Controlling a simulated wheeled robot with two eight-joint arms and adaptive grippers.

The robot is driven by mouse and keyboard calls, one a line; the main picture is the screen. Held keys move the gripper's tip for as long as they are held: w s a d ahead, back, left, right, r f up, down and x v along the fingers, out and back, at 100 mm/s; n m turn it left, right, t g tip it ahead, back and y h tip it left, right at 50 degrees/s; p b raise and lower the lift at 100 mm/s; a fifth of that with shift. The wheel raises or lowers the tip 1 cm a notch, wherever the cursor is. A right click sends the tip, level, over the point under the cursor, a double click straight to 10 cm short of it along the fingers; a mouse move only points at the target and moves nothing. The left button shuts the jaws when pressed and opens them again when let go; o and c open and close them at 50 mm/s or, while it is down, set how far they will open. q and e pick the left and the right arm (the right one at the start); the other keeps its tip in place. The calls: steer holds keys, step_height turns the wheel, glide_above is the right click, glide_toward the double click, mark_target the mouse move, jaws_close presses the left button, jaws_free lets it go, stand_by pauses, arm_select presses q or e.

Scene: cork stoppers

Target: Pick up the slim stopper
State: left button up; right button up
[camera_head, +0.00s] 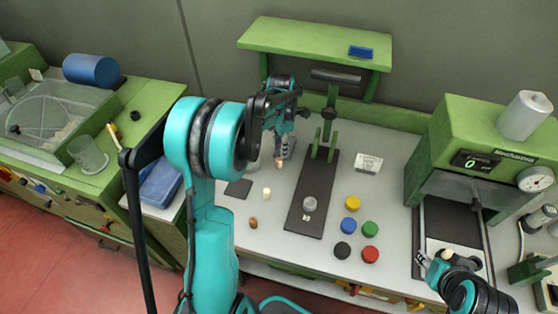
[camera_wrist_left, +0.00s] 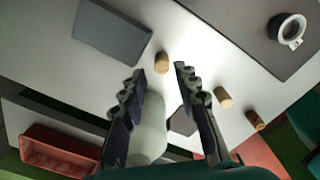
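Three cork stoppers stand apart on the white bench top. In the left wrist view one tan stopper (camera_wrist_left: 161,63) shows between my left fingertips, a paler, wider one (camera_wrist_left: 224,97) is to the right, and a darker, narrower-looking one (camera_wrist_left: 256,119) is farther right. The head view shows the tan one (camera_head: 279,162), the pale one (camera_head: 267,193) and the brown one (camera_head: 253,222). Which is slimmest is hard to tell. My left gripper (camera_wrist_left: 160,76) is open and empty above the bench. My right gripper (camera_head: 432,260) is at the lower right, far from the stoppers; its opening is unclear.
A dark mat (camera_head: 302,222) with a ring-like grey piece lies right of the stoppers. Coloured discs, including a blue one (camera_head: 348,227), lie farther right. A dark pad (camera_head: 238,188) is at the left. A green press (camera_head: 480,130) stands at the right. A green shelf (camera_head: 300,40) overhangs the back.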

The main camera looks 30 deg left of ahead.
mark_target(279, 159)
arm_select(q)
steer(key=f+b, duration=0.1)
steer(key=f, duration=0.1)
steer(key=f+b, duration=0.1)
steer(key=f, duration=0.4)
steer(key=shift+s+a+f+b, duration=0.15)
steer(key=shift+s+b, duration=0.15)
steer(key=shift+b, duration=0.1)
steer(key=c, duration=0.4)
